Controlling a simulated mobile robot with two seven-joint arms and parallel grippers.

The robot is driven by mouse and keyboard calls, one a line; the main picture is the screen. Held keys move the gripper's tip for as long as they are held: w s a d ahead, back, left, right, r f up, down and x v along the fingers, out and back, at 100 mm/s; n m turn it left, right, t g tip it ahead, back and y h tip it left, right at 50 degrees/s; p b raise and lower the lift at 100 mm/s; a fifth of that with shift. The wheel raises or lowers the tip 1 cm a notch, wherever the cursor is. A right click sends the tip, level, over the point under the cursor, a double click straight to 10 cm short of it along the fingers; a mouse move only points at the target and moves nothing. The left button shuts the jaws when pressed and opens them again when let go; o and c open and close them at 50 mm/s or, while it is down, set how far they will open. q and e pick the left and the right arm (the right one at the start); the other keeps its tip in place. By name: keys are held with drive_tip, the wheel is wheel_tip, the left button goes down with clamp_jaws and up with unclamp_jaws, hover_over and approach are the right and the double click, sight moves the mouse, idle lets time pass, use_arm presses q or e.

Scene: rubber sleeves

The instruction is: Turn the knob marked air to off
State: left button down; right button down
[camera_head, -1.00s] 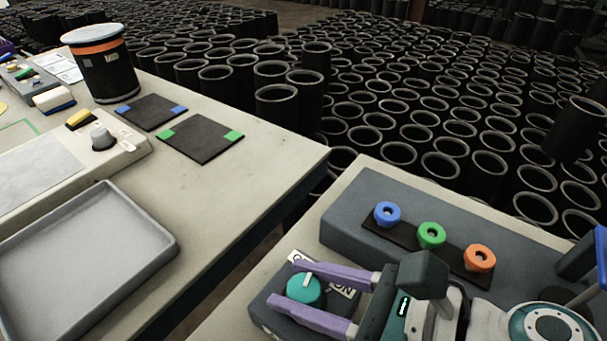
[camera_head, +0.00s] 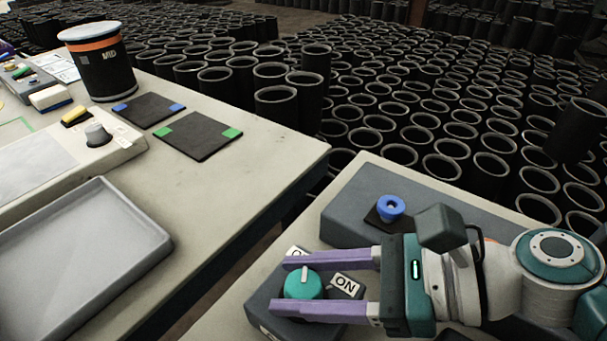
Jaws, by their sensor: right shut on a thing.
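A teal round knob (camera_head: 303,286) with a pale pointer line sits on a dark grey box (camera_head: 262,303) at the bottom middle. The pointer stands roughly upright in the picture, toward a label partly hidden by a finger, of which an "O" shows. An "ON" label (camera_head: 345,285) lies to the right of the knob. No "air" marking is readable. My right gripper (camera_head: 279,286) comes in from the right, its two purple fingers on either side of the knob, shut on it. My left gripper is not in view.
A blue ring-shaped knob (camera_head: 391,207) stands on a long grey panel (camera_head: 345,224) behind my right arm. On the left table are a grey tray (camera_head: 85,255), dark mats (camera_head: 197,136), a control box with a grey knob (camera_head: 97,134) and a black canister (camera_head: 105,75). Many black sleeves fill the background.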

drive_tip(key=shift+c, duration=1.8)
unclamp_jaws()
drive_tip(key=p+v, duration=0.1)
drive_tip(key=v, duration=0.9)
drive_tip(key=shift+f, duration=0.1)
